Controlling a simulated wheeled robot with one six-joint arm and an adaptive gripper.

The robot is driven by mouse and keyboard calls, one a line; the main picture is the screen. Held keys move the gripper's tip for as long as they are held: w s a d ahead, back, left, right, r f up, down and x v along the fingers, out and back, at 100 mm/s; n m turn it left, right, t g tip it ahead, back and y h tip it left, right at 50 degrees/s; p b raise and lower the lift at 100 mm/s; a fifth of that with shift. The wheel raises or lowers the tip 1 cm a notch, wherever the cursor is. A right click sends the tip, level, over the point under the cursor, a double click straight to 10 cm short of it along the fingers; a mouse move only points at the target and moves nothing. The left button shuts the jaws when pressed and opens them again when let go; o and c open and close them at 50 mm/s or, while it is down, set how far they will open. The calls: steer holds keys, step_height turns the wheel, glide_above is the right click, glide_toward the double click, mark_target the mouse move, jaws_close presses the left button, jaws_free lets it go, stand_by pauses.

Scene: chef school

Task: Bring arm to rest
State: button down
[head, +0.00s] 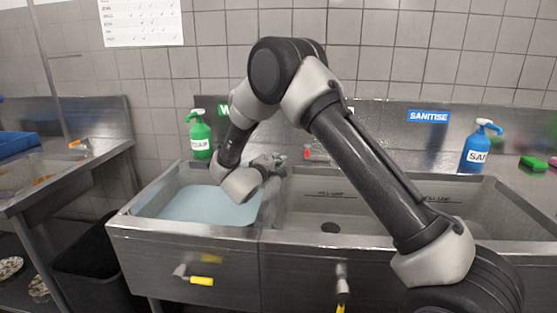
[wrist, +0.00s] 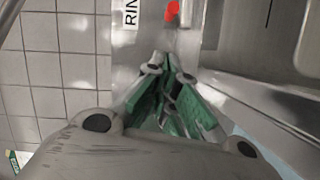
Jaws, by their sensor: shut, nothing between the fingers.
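My gripper (head: 270,160) is partly visible in the head view, behind my forearm and wrist, over the back edge of the sinks near the divider. In the wrist view my gripper (wrist: 168,90) shows its green-padded fingers drawn together, with nothing held between them. My arm is raised and bent, with its elbow high in front of the tiled wall. The gripper's underside is hidden.
The left sink (head: 150,222) holds bluish water, and the right sink (head: 300,236) looks empty. A green soap bottle (head: 201,138) and a blue sanitiser bottle (head: 476,150) stand on the back ledge. A red tap knob (head: 307,153) is close right of my gripper.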

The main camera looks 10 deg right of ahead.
steer(key=shift+w+r, duration=0.2)
steer(key=shift+r, duration=0.15)
step_height(320, 180, up, 9)
steer(key=w+d+m+t+y, duration=0.1)
steer(key=w+y, duration=0.1)
steer(key=y, duration=0.4)
steer(key=s+d+r+g+y, duration=0.1)
steer(key=s+d+r+y, duration=0.1)
steer(key=s+r+y, duration=0.5)
steer(key=s+d+f+m+g+h, duration=0.1)
steer(key=s+d, duration=0.4)
steer(key=s, duration=0.9)
steer(key=s+d+f+m+g, duration=0.1)
steer(key=s+d+m+g, duration=0.3)
steer(key=s, duration=0.9)
steer(key=s+d+f+m+g+h, duration=0.1)
steer(key=s+d+g, duration=0.3)
steer(key=s, duration=1)
steer(key=shift+s+d+m+g+h, duration=0.3)
steer(key=shift+d+m, duration=0.4)
steer(key=shift+d, duration=0.2)
